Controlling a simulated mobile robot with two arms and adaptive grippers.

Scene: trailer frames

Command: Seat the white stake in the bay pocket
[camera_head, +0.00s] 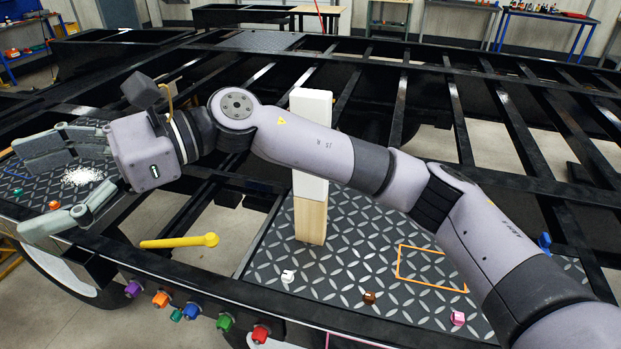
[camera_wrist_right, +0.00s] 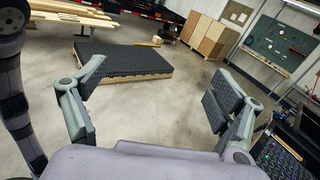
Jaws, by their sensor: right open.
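The white stake (camera_head: 310,105) stands upright on the dark diamond-plate deck, with a white upper part and a bare wood lower part (camera_head: 310,220). My right arm crosses in front of its middle and hides part of it. My right gripper (camera_head: 42,190) is at the far left of the head view, well away from the stake, with fingers spread and nothing between them. The right wrist view also shows it open and empty (camera_wrist_right: 155,100). I cannot tell for certain which opening in the black frame is the bay pocket. My left gripper is not in view.
A yellow bar (camera_head: 180,241) lies left of the stake. An orange outline (camera_head: 400,265) marks the deck at right, with small pieces nearby. Colored knobs (camera_head: 225,322) line the front rail. Black crossbars fill the back. The wrist view shows a dark-topped pallet (camera_wrist_right: 125,62) on open floor.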

